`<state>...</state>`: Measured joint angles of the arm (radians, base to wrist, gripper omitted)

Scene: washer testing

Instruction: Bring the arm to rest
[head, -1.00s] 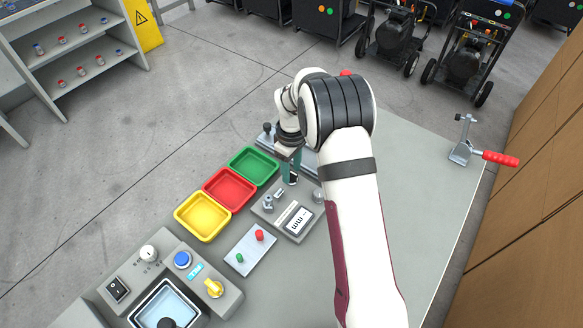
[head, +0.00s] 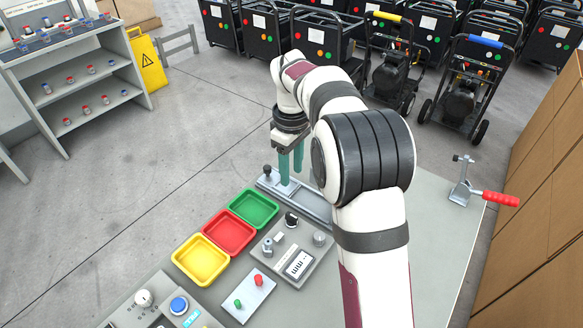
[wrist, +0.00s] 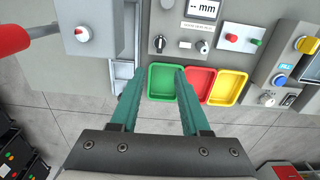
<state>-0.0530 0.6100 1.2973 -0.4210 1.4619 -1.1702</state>
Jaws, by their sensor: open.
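My gripper (head: 291,176) has teal fingers and hangs empty above the far end of the table, behind the green tray. In the wrist view my gripper (wrist: 158,78) has its fingers apart, with nothing between them. The grey gauge unit (head: 322,246) stands nearer, to the right of the trays, with a display marked "mm" (head: 299,264) and a dark round part (head: 291,219) on it.
Green (head: 270,221), red (head: 249,240) and yellow (head: 220,273) trays stand in a row, looking empty. A grey channel-like fixture (head: 318,211) lies close to my fingers. A red-handled clamp (head: 494,197) stands at the right edge.

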